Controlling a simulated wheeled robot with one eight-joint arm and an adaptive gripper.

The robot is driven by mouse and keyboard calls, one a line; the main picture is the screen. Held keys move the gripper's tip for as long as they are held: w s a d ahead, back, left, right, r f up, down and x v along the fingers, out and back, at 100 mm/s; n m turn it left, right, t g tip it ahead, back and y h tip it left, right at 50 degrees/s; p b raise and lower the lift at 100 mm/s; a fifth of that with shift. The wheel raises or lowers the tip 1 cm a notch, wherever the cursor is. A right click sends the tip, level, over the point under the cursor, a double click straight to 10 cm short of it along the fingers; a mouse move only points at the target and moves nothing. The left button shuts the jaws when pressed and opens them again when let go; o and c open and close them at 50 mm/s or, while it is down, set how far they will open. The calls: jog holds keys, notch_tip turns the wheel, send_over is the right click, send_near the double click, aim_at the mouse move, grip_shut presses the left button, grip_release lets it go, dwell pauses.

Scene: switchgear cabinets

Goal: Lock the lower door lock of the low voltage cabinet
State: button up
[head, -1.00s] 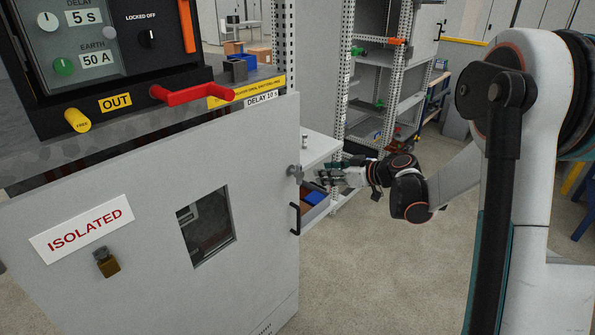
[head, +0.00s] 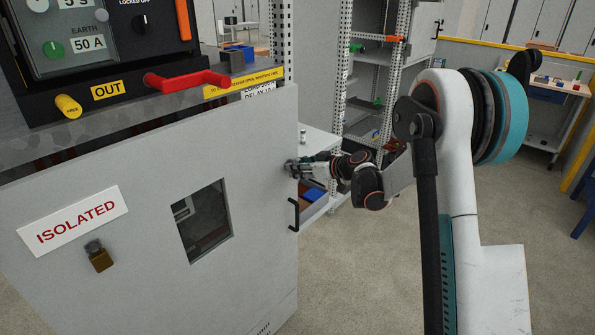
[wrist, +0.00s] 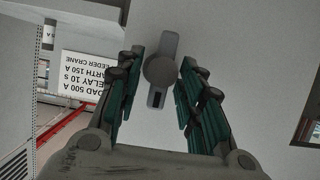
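The low voltage cabinet door (head: 140,190) is a light grey panel with a small window. A small grey door lock (head: 291,168) sits near its right edge, above a black handle (head: 294,214). In the wrist view the lock is a round knob with a flat bar (wrist: 160,70). My gripper (wrist: 157,92) has its green fingers spread on both sides of the lock, with gaps showing, so it is open. In the head view my gripper (head: 300,168) is at the lock, partly hidden by its own wrist.
A brass padlock (head: 100,258) and an ISOLATED sign (head: 72,220) are on the door's left. A red handle (head: 187,81) juts out above the door. Open shelving (head: 375,90) stands behind my arm.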

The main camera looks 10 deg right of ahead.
jog(key=shift+w+a+f, duration=0.25)
jog(key=shift+w+a, duration=0.1)
jog(key=shift+w, duration=0.1)
grip_shut()
